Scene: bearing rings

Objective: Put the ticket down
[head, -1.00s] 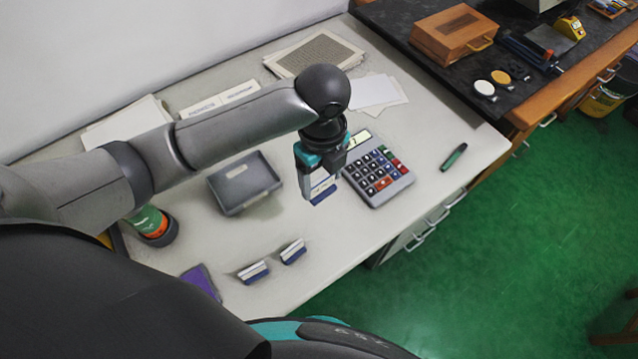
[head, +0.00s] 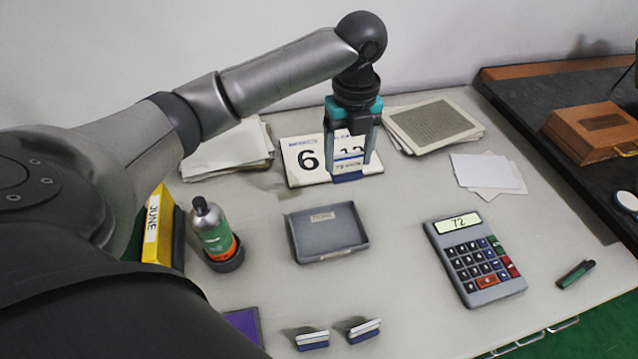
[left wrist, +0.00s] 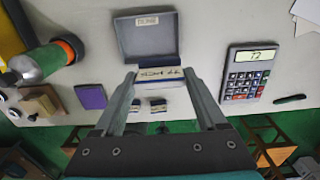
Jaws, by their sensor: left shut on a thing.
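My left gripper (head: 351,160) is shut on the ticket (head: 348,167), a small white card with print and a blue lower edge. The ticket also shows between the fingers in the left wrist view (left wrist: 160,77). In the head view, gripper and ticket are in front of the desk calendar (head: 308,160), covering part of its right half; I cannot tell whether they touch it. The grey tray (head: 328,243) with a label lies nearer, below the gripper in the picture. Two small white-and-blue pieces (head: 312,340) (head: 363,331) stand at the front. My right gripper is not in view.
A calculator (head: 475,262) reading 72 and a green marker (head: 576,274) lie to the right. A bottle (head: 213,235) stands left of the tray. Paper stacks (head: 232,152) (head: 432,126) flank the calendar. The desk between tray and calculator is clear.

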